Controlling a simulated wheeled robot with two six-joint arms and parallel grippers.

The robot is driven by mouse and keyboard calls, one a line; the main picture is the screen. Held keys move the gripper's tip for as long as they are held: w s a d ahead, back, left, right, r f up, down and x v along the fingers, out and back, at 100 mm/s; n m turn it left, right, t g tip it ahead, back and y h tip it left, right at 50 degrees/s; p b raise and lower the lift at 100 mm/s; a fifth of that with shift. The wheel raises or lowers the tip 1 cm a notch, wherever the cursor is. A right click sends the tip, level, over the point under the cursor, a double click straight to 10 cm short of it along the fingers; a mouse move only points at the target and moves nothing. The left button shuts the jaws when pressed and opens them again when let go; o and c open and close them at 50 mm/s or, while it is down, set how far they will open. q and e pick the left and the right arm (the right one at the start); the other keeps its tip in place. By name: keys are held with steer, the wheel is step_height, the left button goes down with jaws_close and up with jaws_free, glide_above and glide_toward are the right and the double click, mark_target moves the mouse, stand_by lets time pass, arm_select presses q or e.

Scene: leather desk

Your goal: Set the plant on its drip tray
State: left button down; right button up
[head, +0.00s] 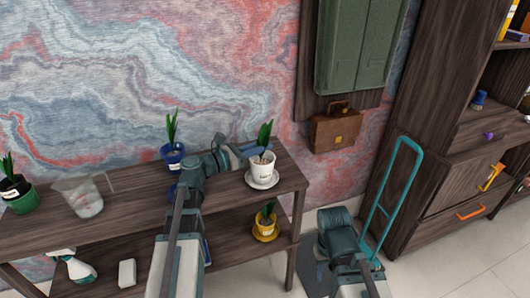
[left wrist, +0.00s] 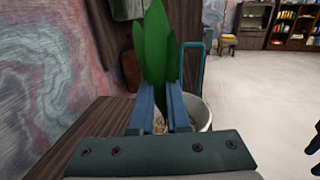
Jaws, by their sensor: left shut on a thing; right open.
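A white pot (head: 261,170) with a green leafy plant (head: 265,138) stands upright at the right end of the upper shelf. A white drip tray (head: 263,183) shows directly below it; whether the pot touches the tray or hovers just above is unclear. My left gripper (head: 257,150) reaches in from the left and is shut at the pot's top. In the left wrist view the leaves (left wrist: 157,45) rise beyond the two blue fingers, and the pot's rim (left wrist: 204,113) shows to their right. My right gripper (left wrist: 313,155) is open and empty, partly visible at the right edge of that view.
On the upper shelf (head: 130,210) are a blue pot (head: 173,154), a clear beaker (head: 83,200) and a green pot (head: 20,198). A yellow pot (head: 265,230) and a spray bottle (head: 72,265) stand on the lower shelf. A teal-handled cart (head: 390,195) stands to the right.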

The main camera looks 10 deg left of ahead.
arm_select(q)
steer(key=shift+a+r, duration=0.1)
steer(key=shift+f, duration=0.2)
steer(key=c, duration=0.9)
jaws_free()
steer(key=shift+r, duration=0.1)
steer(key=shift+s+r, duration=0.1)
steer(key=shift+r, duration=0.1)
steer(key=v, duration=1.2)
steer(key=shift+f, duration=0.1)
